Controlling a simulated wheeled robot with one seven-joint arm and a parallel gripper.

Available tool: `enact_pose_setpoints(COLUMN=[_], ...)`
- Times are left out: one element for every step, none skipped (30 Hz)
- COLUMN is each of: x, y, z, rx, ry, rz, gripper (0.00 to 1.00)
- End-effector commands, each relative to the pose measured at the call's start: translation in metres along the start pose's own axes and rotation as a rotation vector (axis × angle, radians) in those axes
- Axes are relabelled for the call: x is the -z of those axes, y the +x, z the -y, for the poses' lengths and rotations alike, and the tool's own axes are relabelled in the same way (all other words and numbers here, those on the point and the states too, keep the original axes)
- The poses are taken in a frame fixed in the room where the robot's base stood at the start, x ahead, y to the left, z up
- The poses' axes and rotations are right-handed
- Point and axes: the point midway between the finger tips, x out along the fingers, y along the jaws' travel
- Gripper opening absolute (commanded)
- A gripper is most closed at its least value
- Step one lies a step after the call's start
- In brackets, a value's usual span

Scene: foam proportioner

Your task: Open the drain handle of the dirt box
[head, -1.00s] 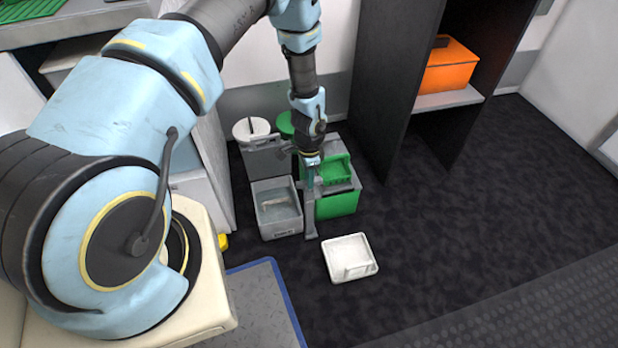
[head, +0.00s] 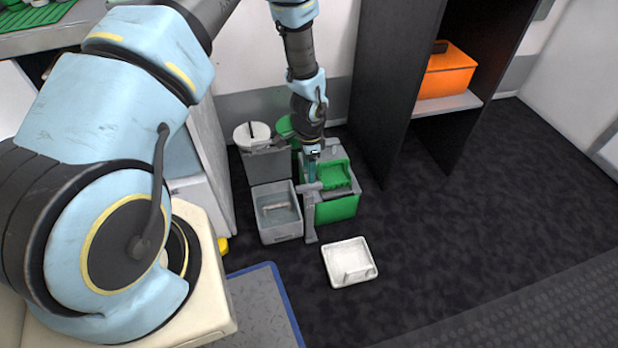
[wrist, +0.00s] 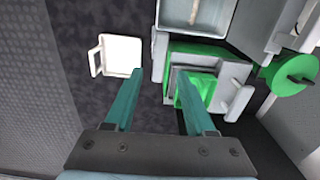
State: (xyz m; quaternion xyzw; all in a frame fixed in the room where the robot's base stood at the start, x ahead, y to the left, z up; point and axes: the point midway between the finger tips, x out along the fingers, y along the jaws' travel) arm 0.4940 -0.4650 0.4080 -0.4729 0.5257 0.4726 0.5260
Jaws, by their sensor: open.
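I cannot tell for sure which container is the dirt box. A green box with a grey frame (head: 337,207) stands on the floor under my arm. It also shows in the wrist view (wrist: 172,92), with a pale handle-like bar (wrist: 240,102) at its right side. Left of it in the head view is an open grey box (head: 281,231) with a small bar inside; it shows at the top of the wrist view (wrist: 190,30). My gripper (head: 312,178) is open and empty above the green box's left part.
A white tray with a handle (head: 349,262) lies on the floor in front. A grey bin with a white lid (head: 253,134) and a green lid stand behind. A dark shelf with an orange box (head: 446,72) stands to the right. Dark floor is clear at the right.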

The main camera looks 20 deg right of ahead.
Motion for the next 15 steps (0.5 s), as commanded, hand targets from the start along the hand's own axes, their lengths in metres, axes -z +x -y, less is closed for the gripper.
enact_pose_setpoints(x=[0.0,0.0,0.0,0.0,0.0,0.0,0.0,0.0,0.0,0.0,0.0,0.0,0.0,0.0,0.0], y=[-0.012,-0.017,-0.023,-0.027,-0.03,-0.034,-0.037,-0.039,-0.041,-0.042,-0.043,-0.043,-0.044,-0.044,-0.044], z=[0.001,0.0,0.001,0.001,0.0,0.0,0.0,0.0,0.0,0.0,0.0,0.0,0.0,0.0,0.0], rx=[0.001,0.001,0.002,0.001,0.0,0.0,0.0,0.0,0.0,0.0,-0.001,-0.001,-0.001,-0.001,-0.001], ry=[-0.001,-0.001,-0.001,-0.001,-0.001,-0.001,-0.001,-0.001,-0.001,-0.001,-0.001,-0.001,-0.001,-0.001,-0.001], rz=[-0.002,-0.002,-0.002,-0.002,-0.001,-0.001,-0.001,0.0,0.0,0.0,0.0,0.0,0.0,0.0,0.0], gripper=[0.55,0.55,0.55,0.55,0.55,0.55,0.55,0.55,0.55,0.55,0.55,0.55,0.55,0.55,0.55])
